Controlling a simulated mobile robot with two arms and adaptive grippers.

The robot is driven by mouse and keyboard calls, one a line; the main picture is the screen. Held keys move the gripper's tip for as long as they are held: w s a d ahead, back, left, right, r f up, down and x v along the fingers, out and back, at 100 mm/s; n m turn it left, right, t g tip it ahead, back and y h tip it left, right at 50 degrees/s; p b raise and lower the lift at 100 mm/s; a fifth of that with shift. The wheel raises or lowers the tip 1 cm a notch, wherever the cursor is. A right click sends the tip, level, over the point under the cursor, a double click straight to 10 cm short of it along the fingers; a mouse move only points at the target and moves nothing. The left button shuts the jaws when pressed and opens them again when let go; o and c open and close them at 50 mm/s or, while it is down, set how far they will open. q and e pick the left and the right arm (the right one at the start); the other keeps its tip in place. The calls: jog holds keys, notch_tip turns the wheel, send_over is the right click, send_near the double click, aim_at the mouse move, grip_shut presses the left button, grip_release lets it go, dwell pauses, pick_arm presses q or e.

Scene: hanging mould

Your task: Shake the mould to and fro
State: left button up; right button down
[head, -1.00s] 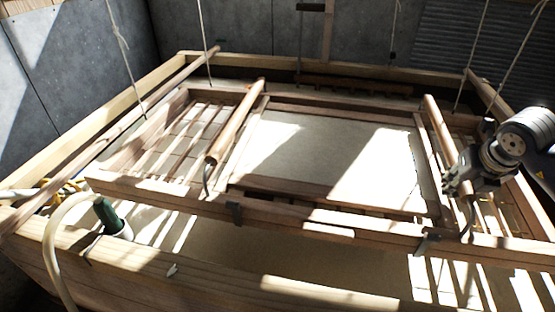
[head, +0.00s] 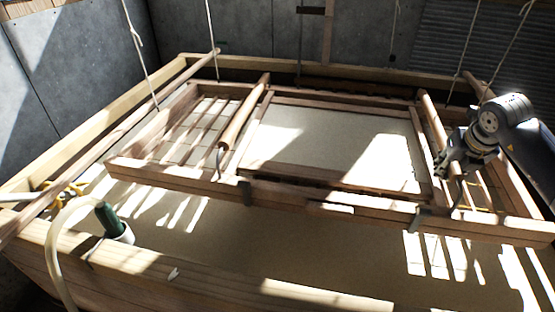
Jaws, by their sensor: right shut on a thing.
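The mould (head: 180,183) is a wooden frame hung on ropes inside a large wooden vat (head: 200,262). A pale sheet-like surface (head: 330,145) lies in its middle between dark wooden bars. A round left handle bar (head: 243,115) and a round right handle bar (head: 433,120) run front to back across it. My right gripper (head: 451,167) is shut on the right handle bar near its front end; the fingertips are partly hidden by the gripper body. My left gripper is not in view.
Ropes (head: 137,45) rise from the mould's corners, with others at the right (head: 465,45). Pale liquid or floor of the vat (head: 230,235) shows in front of the mould. Grey walls stand behind.

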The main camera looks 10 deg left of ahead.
aim_at(461, 189)
jog(key=shift+s+f, duration=0.1)
jog(key=shift+s, duration=0.05)
jog(key=s, duration=0.4)
jog(key=s+b, duration=0.1)
jog(key=s, duration=0.3)
jog(key=shift+a, duration=0.2)
jog(key=shift+w, duration=0.1)
jog(key=w, duration=0.8)
jog(key=shift+d+p, duration=0.25)
jog(key=shift+p, duration=0.1)
jog(key=shift+s, duration=0.1)
